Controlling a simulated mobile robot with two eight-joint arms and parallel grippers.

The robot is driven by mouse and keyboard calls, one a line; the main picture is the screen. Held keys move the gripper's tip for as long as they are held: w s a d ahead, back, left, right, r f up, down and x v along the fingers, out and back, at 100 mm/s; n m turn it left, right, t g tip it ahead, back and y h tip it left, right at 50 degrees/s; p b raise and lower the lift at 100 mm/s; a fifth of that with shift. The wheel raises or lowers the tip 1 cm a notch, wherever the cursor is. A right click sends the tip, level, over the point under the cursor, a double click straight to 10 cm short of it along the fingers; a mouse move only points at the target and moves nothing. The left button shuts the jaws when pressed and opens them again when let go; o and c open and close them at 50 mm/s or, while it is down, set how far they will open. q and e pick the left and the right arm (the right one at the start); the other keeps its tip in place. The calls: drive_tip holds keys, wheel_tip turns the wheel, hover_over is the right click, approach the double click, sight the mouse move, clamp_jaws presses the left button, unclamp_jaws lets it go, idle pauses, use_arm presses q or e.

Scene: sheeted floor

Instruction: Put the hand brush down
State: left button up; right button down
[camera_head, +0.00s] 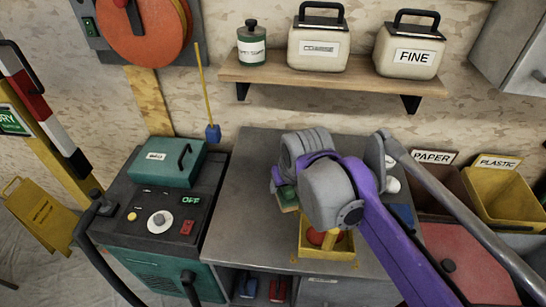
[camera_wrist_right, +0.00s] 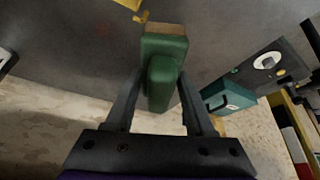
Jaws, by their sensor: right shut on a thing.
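The hand brush (camera_wrist_right: 165,75) has a green body with a tan edge at its far end. In the right wrist view it sits between the two dark fingers of my right gripper (camera_wrist_right: 161,92), which is shut on it. In the head view only a small green and tan part of the brush (camera_head: 287,198) shows, over the grey worktop (camera_head: 243,190). My purple and grey right arm hides the rest of it and most of the gripper. I cannot tell whether the brush touches the worktop. My left gripper is not in view.
A yellow tray (camera_head: 312,252) with a red item is just in front of the brush. A teal machine (camera_head: 160,215) stands left; paper (camera_head: 436,184) and plastic (camera_head: 507,205) bins stand right. A wall shelf (camera_head: 330,78) holds containers. The worktop's left part is clear.

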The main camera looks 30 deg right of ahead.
drive_tip(key=w+d, duration=0.4)
drive_tip(key=w, duration=0.1)
drive_tip(key=w+d+f, duration=0.1)
drive_tip(key=w+d, duration=0.3)
drive_tip(key=w, duration=0.1)
drive_tip(key=w+d+f, duration=0.1)
drive_tip(key=w+d, duration=0.3)
drive_tip(key=w, duration=0.1)
drive_tip(key=shift+d+f, duration=0.2)
drive_tip(key=shift+d, duration=0.1)
drive_tip(key=shift+s+f, duration=0.15)
drive_tip(key=shift+f, duration=0.45)
drive_tip(key=shift+w+d+f+b, duration=0.1)
drive_tip(key=shift+f+b, duration=0.05)
drive_tip(key=shift+f, duration=0.75)
drive_tip(key=shift+w+f+b, duration=0.1)
drive_tip(key=shift+f+b, duration=0.05)
drive_tip(key=shift+f, duration=0.7)
drive_tip(key=shift+f, duration=0.2)
drive_tip(key=shift+c, duration=1.3)
unclamp_jaws()
drive_tip(key=shift+r, duration=0.1)
